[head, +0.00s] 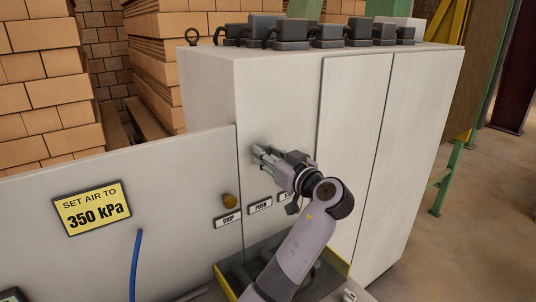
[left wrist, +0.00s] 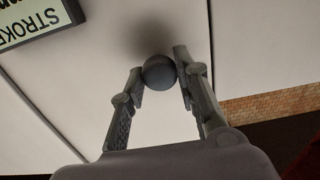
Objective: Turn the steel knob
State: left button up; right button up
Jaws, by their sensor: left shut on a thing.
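The steel knob (left wrist: 159,72) is a dark grey ball standing out from a pale panel in the left wrist view. My left gripper (left wrist: 158,75) has one finger on each side of it and is shut on it. In the head view my left gripper (head: 264,154) is against the front of the pale cabinet (head: 280,95), and the knob is hidden behind the fingers. My right gripper is not in view.
A brass-coloured knob (head: 230,200) sits above the GRIP label (head: 228,220), left of the PUSH label (head: 260,206). A yellow-rimmed tray (head: 222,283) lies below. A yellow 350 kPa sign (head: 92,208) and blue hose (head: 135,265) are at left. Dark blocks (head: 292,30) stand on the cabinet.

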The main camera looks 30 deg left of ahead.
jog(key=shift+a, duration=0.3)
pick_arm(q)
jog(key=shift+m, duration=0.3)
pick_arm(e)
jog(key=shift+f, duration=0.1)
pick_arm(q)
jog(key=shift+w+r+m+p, duration=0.1)
jog(key=shift+m+p, duration=0.2)
jog(key=shift+m, duration=2.5)
jog(key=shift+r+m+p, duration=0.1)
jog(key=shift+m+p, duration=0.2)
jog(key=shift+m, duration=2.5)
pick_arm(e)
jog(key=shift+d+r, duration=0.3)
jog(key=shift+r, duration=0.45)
pick_arm(q)
jog(key=shift+d+m, duration=0.1)
jog(key=shift+m, duration=0.2)
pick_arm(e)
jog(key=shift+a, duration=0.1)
pick_arm(q)
jog(key=o, duration=1.1)
jog(key=shift+f, duration=0.2)
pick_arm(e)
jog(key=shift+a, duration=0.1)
pick_arm(q)
jog(key=shift+o, duration=0.2)
